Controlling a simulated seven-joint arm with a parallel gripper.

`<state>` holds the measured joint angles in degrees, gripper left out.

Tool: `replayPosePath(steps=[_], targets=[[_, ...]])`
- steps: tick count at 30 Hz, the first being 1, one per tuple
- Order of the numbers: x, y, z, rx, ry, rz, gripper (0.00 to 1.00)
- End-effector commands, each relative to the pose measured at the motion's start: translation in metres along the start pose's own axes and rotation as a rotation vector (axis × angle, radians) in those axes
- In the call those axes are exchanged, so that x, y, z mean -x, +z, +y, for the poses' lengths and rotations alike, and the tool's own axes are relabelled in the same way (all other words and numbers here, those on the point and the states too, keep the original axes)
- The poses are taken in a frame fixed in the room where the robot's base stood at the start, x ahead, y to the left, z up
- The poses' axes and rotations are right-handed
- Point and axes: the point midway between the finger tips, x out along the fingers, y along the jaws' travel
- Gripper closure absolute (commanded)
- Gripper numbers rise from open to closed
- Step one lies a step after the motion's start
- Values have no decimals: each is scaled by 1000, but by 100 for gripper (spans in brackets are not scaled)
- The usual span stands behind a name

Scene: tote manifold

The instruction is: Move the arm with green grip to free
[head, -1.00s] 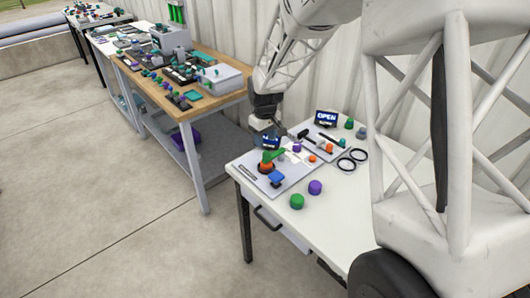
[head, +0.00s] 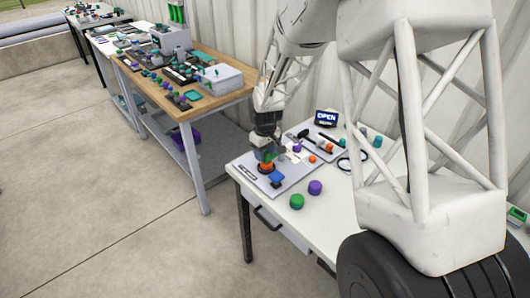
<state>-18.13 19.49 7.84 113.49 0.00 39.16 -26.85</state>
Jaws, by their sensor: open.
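The green grip (head: 268,156) shows as a small patch above an orange round base (head: 266,167) on a grey plate (head: 250,176) at the left of the white table. My gripper (head: 266,156) is open and points down right at the green grip, hiding most of it. I cannot tell whether the fingers are around the grip or touching it. No label reading "free" can be made out.
A green knob (head: 297,202) and a purple knob (head: 315,187) stand at the white table's front. A cluttered wooden bench (head: 205,102) stands left.

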Motion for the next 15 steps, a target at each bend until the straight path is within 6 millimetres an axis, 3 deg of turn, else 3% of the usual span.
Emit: replayPosePath(steps=[1, 10, 15], targets=[[0, 0, 0, 0, 0, 0, 56], [0, 0, 0, 0, 0, 0, 100], [0, 0, 0, 0, 0, 0, 100]])
